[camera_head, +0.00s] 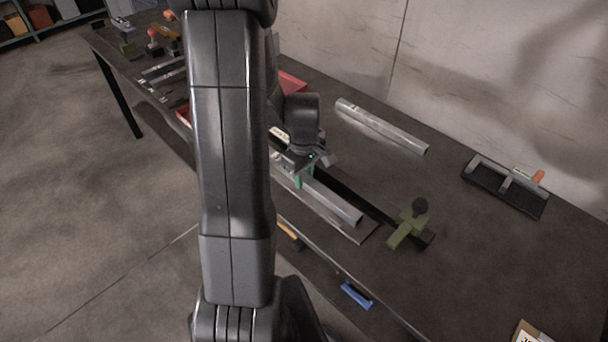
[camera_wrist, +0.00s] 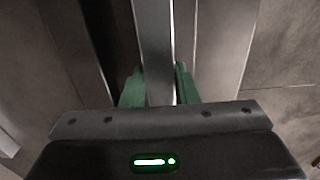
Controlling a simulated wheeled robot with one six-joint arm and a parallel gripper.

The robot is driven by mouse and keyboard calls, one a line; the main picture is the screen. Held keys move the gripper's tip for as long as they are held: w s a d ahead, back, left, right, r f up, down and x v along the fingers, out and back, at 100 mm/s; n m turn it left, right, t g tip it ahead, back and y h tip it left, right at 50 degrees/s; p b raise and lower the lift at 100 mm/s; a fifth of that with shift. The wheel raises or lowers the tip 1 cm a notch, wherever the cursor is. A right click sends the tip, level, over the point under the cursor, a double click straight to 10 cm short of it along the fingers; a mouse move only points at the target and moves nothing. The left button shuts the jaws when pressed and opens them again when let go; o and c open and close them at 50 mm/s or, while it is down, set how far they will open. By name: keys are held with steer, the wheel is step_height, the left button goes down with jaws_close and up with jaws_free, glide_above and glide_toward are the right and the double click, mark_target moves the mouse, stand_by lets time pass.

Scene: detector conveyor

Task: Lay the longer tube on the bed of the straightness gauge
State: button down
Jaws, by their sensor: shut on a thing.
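My gripper (camera_head: 305,178), with green fingers, is shut on a square grey metal tube (camera_head: 338,202). In the wrist view the tube (camera_wrist: 154,45) runs straight up from between the fingers (camera_wrist: 158,88). A flat pale metal plate (camera_head: 357,235) lies beside and below the tube, along the table's front side; a dark strip (camera_head: 370,200) runs along its other side. I cannot tell whether the tube touches a surface, or whether this plate is the gauge's bed. Another grey tube (camera_head: 385,130) lies at the back near the wall. My arm hides part of the held tube.
An olive-green clamp-like piece with a black knob (camera_head: 408,228) stands beyond the tube's right end. A black tray-like fixture (camera_head: 507,190) with an orange part is at the right. A red bin (camera_head: 292,82) is partly hidden behind my arm. The table's right side is mostly clear.

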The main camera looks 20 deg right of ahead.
mark_target(304, 176)
steer(key=c, duration=1.1)
jaws_free()
step_height(304, 176, up, 12)
steer(key=shift+r+p, duration=0.15)
steer(key=shift+p, duration=0.15)
